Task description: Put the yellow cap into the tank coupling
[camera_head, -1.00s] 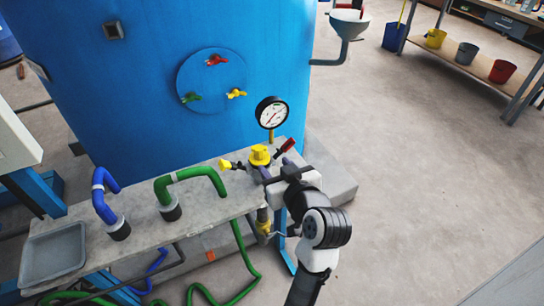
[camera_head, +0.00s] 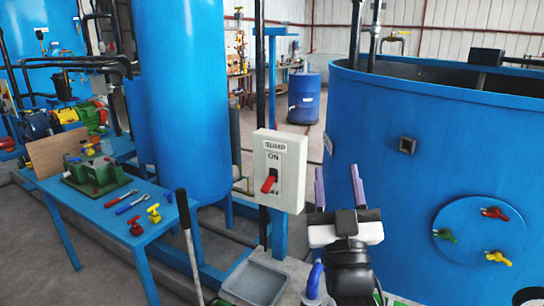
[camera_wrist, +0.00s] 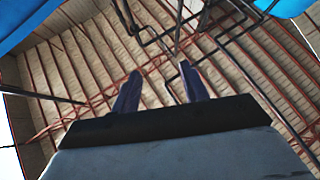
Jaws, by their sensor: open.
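The wrist view shows the fingers (camera_wrist: 160,92) apart against the roof. The bench area by the gauge, where a yellow piece showed earlier, lies mostly below the head view.
A blue table (camera_head: 105,210) at left bears a green device (camera_head: 97,175), wrenches, a red-handled valve (camera_head: 136,227) and a yellow-handled valve (camera_head: 154,213). A switch box (camera_head: 278,170) stands behind a grey tray (camera_head: 255,283). The gauge (camera_head: 528,297) shows at the lower right edge.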

